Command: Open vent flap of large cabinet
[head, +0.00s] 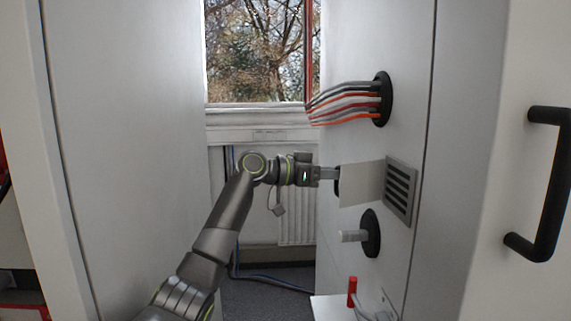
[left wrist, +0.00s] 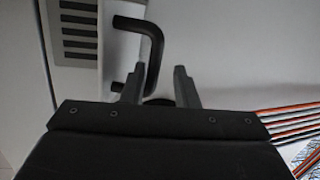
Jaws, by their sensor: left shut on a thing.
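The vent flap (head: 362,184) is a pale flat panel on the side wall of the large cabinet (head: 345,40). It stands out from the wall, and the grey slatted vent grille (head: 401,190) beside it is uncovered. In the left wrist view the grille (left wrist: 76,28) is at the upper left. The flap's black bar handle (left wrist: 153,45) reaches down to my left gripper's fingers. My left gripper (head: 330,174) is shut on this handle at the flap's left edge; the grip is partly hidden by the flap. My right gripper is not in view.
Red, black and grey cables (head: 345,101) leave a black port above the flap. A round black fitting with a grey stub (head: 369,233) is below it, and a red-topped part (head: 352,292) lower down. A black door handle (head: 553,185) is at right. A pale wall (head: 125,130) bounds the left.

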